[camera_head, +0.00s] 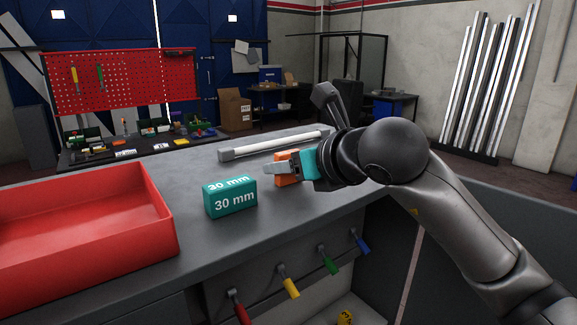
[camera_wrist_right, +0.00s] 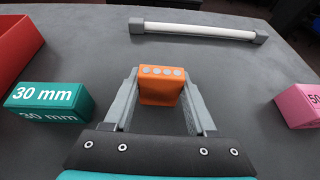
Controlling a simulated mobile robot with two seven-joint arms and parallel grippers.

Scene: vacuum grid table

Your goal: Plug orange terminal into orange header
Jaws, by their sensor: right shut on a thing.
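An orange block (camera_wrist_right: 161,86) with a row of round grey spots on its upper face sits between the fingers of my right gripper (camera_wrist_right: 160,98). In the head view the orange block (camera_head: 287,180) shows behind and below the gripper (camera_head: 280,168), partly hidden by it. The fingers are shut on the block, low over the grey table. I cannot tell whether this is the terminal or the header, and no second orange piece shows apart from it. My left gripper is not in view.
A teal block marked 30 mm (camera_head: 230,197) stands left of the gripper. A red tray (camera_head: 150,215) lies farther left. A white bar with grey ends (camera_head: 275,145) lies behind. A pink block (camera_wrist_right: 302,105) stands to the right in the wrist view. Table between them is clear.

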